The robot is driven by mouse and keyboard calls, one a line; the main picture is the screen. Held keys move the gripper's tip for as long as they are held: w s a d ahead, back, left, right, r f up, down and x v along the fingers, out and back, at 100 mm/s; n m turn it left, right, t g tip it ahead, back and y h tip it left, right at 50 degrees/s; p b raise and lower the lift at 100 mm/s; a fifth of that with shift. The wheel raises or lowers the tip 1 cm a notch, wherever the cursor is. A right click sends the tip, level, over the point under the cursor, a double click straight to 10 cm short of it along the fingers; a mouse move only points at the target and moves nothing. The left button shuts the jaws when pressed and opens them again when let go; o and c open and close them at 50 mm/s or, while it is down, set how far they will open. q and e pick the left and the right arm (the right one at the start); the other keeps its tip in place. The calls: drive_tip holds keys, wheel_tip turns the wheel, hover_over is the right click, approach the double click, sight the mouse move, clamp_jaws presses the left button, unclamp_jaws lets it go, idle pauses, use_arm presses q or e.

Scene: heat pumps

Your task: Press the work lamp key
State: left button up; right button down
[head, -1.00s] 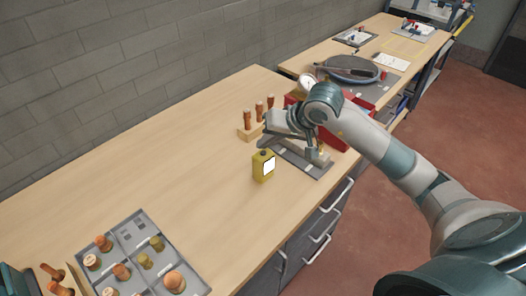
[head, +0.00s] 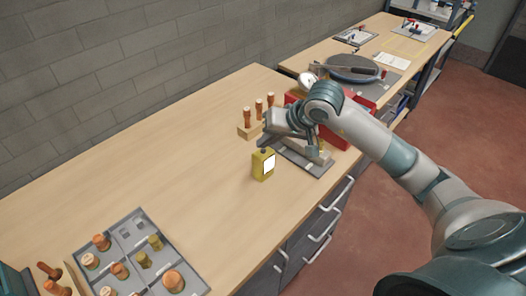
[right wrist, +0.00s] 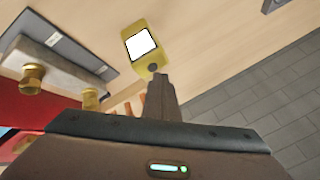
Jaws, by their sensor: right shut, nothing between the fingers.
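The work lamp (head: 263,166) is a small yellow box with a bright white front panel, standing upright on the near bench. It also shows in the right wrist view (right wrist: 145,47). A dark round key (right wrist: 153,68) is on its top end. My right gripper (head: 264,147) is shut and empty, with its fingertips right at the lamp's top. In the right wrist view the closed fingertips (right wrist: 160,77) lie beside the dark key; I cannot tell whether they touch it. My left gripper is not in view.
A wooden block with upright orange-handled pieces (head: 247,131) stands just behind the lamp. A grey plate with brass fittings (right wrist: 60,50) and a red bin (head: 342,133) are to its right. A grey tray of knobs (head: 135,228) lies front left. The bench between is clear.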

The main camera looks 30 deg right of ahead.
sight(265, 151)
drive_tip(key=shift+f+b, duration=0.3)
drive_tip(key=shift+b, duration=0.15)
idle(0.7)
drive_tip(key=shift+r, duration=0.6)
idle(0.3)
drive_tip(key=shift+r+p, duration=0.55)
drive_tip(key=shift+r, duration=2.45)
